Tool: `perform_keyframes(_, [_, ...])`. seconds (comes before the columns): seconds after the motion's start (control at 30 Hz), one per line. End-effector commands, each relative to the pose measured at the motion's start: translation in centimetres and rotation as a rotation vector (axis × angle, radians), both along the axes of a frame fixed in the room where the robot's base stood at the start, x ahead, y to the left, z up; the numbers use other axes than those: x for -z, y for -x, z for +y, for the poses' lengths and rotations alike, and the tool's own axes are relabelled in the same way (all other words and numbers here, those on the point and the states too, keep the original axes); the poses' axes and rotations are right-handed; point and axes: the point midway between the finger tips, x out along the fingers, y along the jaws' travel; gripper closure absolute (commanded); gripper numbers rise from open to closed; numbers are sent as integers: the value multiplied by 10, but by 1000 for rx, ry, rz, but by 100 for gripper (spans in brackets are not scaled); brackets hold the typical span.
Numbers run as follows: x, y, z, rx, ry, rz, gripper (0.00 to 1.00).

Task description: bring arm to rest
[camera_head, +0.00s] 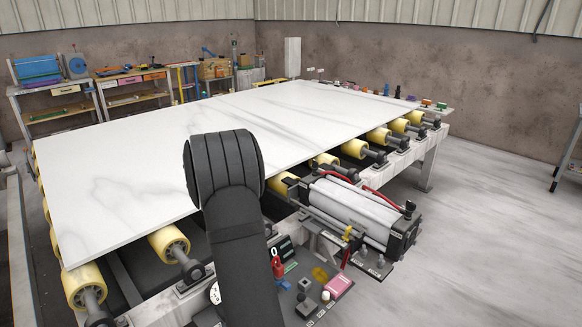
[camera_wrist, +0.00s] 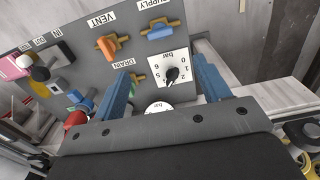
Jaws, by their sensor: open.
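In the wrist view my gripper (camera_wrist: 163,68) shows two blue fingers standing apart, with nothing held between them. The fingers point toward a grey control panel (camera_wrist: 75,28). A white square bar dial (camera_wrist: 160,73) with a black knob shows between the fingers; I cannot tell whether they touch the panel. In the head view my black arm (camera_head: 238,250) reaches over the front edge of the slab table. The gripper itself is not distinguishable there.
An orange VENT handle (camera_wrist: 108,46) and a blue SUPPLY handle (camera_wrist: 162,31) stand out from the panel. A second gauge (camera_wrist: 158,107) is partly hidden by my gripper. A white stone slab (camera_head: 120,170) lies on yellow rollers (camera_head: 168,242). A silver cylinder (camera_head: 350,207) is right of my arm.

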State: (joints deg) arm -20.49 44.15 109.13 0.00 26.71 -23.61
Motion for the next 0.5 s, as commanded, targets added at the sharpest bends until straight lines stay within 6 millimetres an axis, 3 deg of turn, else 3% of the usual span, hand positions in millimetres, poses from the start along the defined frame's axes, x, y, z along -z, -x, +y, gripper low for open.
perform_keyframes(0.5, [76,1,0,0,1,3,31])
